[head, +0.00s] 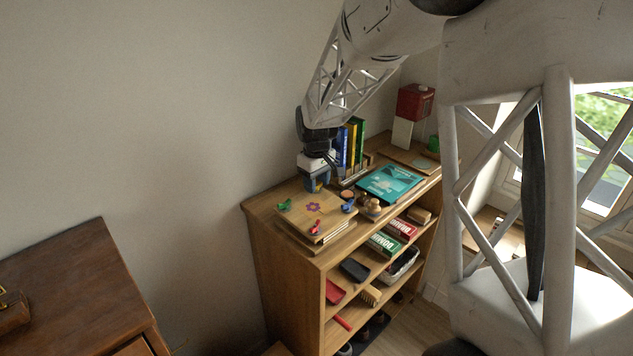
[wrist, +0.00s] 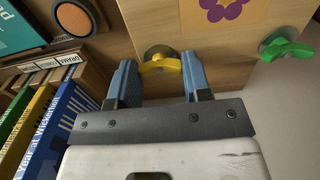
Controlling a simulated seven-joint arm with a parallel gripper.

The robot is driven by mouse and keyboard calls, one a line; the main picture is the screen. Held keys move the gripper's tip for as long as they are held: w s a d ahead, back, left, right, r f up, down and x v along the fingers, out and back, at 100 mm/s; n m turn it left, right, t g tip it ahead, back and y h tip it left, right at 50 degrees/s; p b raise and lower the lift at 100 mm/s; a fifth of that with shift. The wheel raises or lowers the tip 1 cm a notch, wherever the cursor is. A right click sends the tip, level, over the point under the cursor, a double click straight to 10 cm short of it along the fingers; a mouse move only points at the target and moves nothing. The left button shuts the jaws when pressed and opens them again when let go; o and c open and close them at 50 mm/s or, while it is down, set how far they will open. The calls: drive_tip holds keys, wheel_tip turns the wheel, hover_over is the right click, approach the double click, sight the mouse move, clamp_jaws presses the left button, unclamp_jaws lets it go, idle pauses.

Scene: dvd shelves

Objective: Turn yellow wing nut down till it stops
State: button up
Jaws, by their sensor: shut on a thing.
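The yellow wing nut (wrist: 160,66) sits at the edge of a wooden board with a purple flower mark, in the wrist view. A round metal piece shows just beyond it. My gripper (wrist: 158,72) has its two blue fingers on either side of the wing nut, shut on its wings.
A green wing nut (head: 284,205), a red one (head: 315,227) and a blue one (head: 348,207) sit at the board's other corners. Upright books (wrist: 62,118) stand close to my gripper. A teal book (head: 390,184) lies to the right. The wall is behind.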

drive_tip(key=shift+m, duration=0.4)
drive_tip(key=m, duration=1.9)
idle(0.5)
drive_tip(key=o, duration=0.9)
drive_tip(key=shift+r, duration=0.1)
